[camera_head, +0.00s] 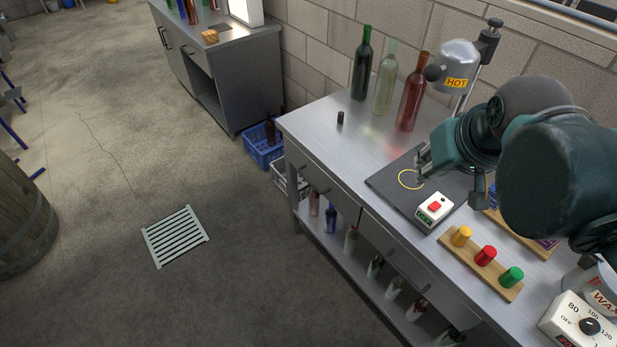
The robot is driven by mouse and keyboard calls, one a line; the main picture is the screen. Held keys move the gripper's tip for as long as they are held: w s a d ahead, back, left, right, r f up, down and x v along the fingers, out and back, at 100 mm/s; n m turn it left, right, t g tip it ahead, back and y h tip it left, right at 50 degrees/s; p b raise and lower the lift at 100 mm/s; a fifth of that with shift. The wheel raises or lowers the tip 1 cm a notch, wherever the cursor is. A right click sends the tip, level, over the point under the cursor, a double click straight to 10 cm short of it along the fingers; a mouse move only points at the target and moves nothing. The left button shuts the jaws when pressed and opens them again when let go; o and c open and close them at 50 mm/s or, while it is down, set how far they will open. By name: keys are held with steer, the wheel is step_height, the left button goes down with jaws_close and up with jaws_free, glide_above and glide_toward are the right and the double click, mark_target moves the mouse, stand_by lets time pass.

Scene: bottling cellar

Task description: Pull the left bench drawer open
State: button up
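The left bench drawer (314,179) is a grey metal front under the left end of the steel bench top (325,150). It looks flush with the bench front, with a small dark handle (303,167) showing on it. My gripper (421,168) is above the dark mat (390,183) on the bench top, to the right of the drawer and apart from it. It is small and partly hidden by my arm, so I cannot tell how far its fingers are spread. I see nothing held in it.
Green (361,65), pale (385,82) and red (410,95) bottles stand along the back. A HOT-labelled heater (458,66) is near my arm.

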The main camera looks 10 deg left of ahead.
steer(key=w+a+r+n+g, duration=0.1)
steer(key=w+a+r+n, duration=0.15)
steer(key=w+a, duration=0.35)
steer(key=n+g+h+p, duration=0.2)
steer(key=n+g+p, duration=0.1)
steer(key=n+g, duration=0.15)
glide_above(309, 181)
steer(key=s+a, duration=0.1)
step_height(309, 181, down, 28)
steer(key=shift+s+f+n+t, duration=0.2)
steer(key=shift+f+n+t, duration=0.25)
steer(key=shift+f, duration=0.1)
steer(key=shift+f, duration=0.1)
steer(key=shift+b+x, duration=0.65)
steer(key=shift+x, duration=3.1)
steer(key=shift+a, duration=0.15)
jaws_close()
